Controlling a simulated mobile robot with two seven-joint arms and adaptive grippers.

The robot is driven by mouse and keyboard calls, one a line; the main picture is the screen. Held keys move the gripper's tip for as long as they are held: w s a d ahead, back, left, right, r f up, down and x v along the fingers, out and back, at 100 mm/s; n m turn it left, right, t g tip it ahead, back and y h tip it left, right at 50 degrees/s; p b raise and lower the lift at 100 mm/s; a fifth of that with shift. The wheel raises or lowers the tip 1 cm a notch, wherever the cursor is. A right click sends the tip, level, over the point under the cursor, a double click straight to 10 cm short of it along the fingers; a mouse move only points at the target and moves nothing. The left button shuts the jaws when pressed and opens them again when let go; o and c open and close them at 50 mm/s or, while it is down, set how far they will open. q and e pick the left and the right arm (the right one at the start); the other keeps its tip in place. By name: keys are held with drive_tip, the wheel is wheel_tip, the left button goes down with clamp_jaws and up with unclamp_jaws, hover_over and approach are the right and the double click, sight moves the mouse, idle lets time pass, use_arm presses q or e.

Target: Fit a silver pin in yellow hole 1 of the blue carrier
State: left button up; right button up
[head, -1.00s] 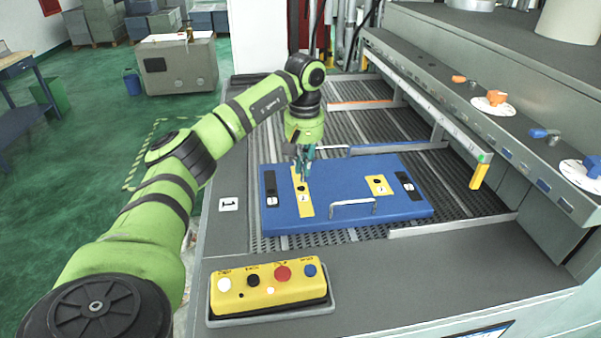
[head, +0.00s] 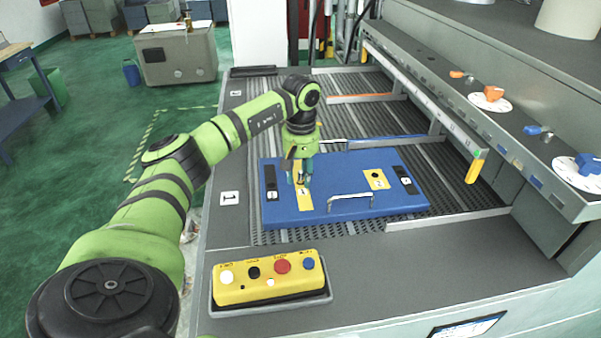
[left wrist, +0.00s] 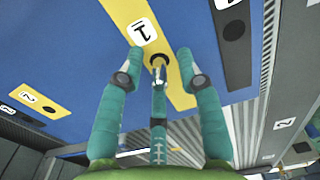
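The blue carrier (head: 345,206) lies flat on the slatted bed, with a yellow strip (head: 306,210) marked 1 at its left. My left gripper (head: 300,180) is just above that strip, fingers spread. In the left wrist view the outer fingers (left wrist: 159,66) stand apart on both sides of the silver pin (left wrist: 159,74). The pin's end is at the dark hole in the yellow strip (left wrist: 135,20); it looks upright there, but its depth is hidden. The third finger is in line behind the pin, and I cannot tell if it touches. My right gripper is not in view.
A second yellow plate (head: 376,180) with a hole sits at the carrier's right. The carrier has a metal handle (head: 350,198) at the front. A yellow button box (head: 268,280) stands in front. A grey rail with knobs (head: 500,120) runs along the right.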

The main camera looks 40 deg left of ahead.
sight(301, 171)
use_arm(q)
drive_tip(key=shift+r, duration=0.4)
wheel_tip(301, 171, up, 6)
drive_tip(key=b, duration=0.3)
drive_tip(key=shift+w+r, duration=0.1)
drive_tip(key=shift+r, duration=0.1)
wheel_tip(301, 171, up, 5)
drive_tip(key=shift+r, duration=0.1)
